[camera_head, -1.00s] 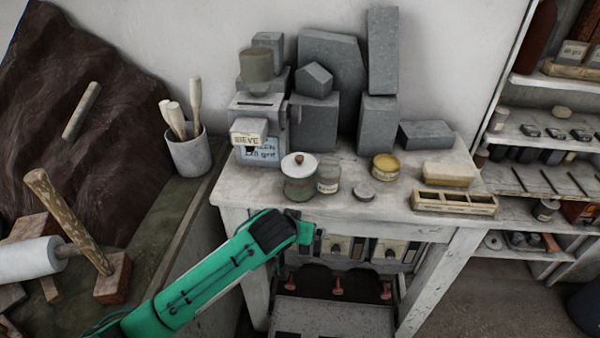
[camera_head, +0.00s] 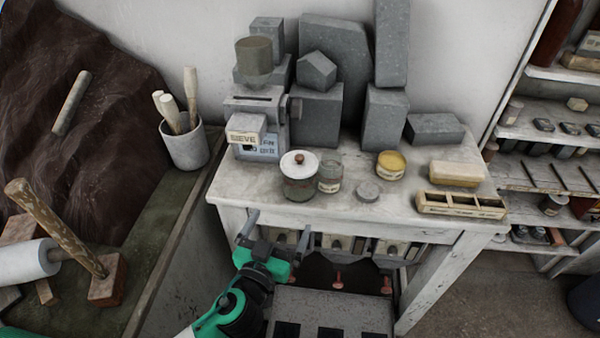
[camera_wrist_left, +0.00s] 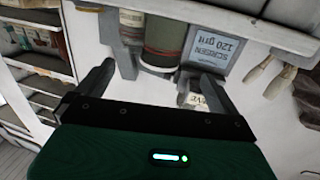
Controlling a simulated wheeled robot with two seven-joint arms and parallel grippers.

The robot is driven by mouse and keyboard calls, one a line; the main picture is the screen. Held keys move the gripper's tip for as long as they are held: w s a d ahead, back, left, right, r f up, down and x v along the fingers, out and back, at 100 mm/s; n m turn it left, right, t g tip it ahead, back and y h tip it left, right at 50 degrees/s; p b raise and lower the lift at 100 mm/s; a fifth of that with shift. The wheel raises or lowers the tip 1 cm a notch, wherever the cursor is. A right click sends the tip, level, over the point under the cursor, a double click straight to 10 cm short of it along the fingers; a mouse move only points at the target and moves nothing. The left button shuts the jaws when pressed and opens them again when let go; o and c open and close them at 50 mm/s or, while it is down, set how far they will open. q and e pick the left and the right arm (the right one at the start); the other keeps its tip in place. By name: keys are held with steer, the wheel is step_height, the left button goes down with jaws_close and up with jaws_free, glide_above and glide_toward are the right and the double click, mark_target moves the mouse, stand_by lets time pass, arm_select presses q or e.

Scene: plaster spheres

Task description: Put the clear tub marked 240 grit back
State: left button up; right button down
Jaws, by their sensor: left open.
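A small clear tub (camera_head: 330,176) with a pale label stands on the white workbench (camera_head: 235,188); its marking is too small to read. It touches or nearly touches a greenish jar (camera_head: 299,184) with a white lid and red knob. The tub also shows at the top of the left wrist view (camera_wrist_left: 131,24), beside the darker jar (camera_wrist_left: 165,42). My left gripper (camera_head: 277,231) is open and empty, in front of the bench's front edge, below and left of the tub. Its two fingers (camera_wrist_left: 155,84) are spread in the wrist view. My right gripper is out of view.
A sieve machine (camera_head: 258,115) and grey stone blocks stand behind. A grey disc (camera_head: 369,191), a yellow tin (camera_head: 390,164), a tan block (camera_head: 455,173) and a compartmented wooden tray (camera_head: 461,205) lie to the right. Shelves (camera_head: 550,130) stand at far right.

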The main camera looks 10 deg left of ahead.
mark_target(294, 188)
arm_select(q)
steer(key=w+p, duration=0.1)
steer(key=w, duration=0.2)
steer(key=w+d+p, duration=0.1)
steer(key=w, duration=0.3)
steer(key=shift+w+d+r, duration=0.1)
steer(key=shift+w+d, duration=0.05)
steer(key=shift+d, duration=0.05)
steer(key=shift+w+d+p, duration=0.15)
steer(key=shift+w+p, duration=0.7)
steer(key=shift+w, duration=1.65)
steer(key=shift+w+d+f, duration=0.15)
steer(key=shift+w+f, duration=0.05)
steer(key=shift+w, duration=0.35)
steer(key=c, duration=1.1)
steer(key=shift+c, duration=0.8)
steer(key=shift+r, duration=0.1)
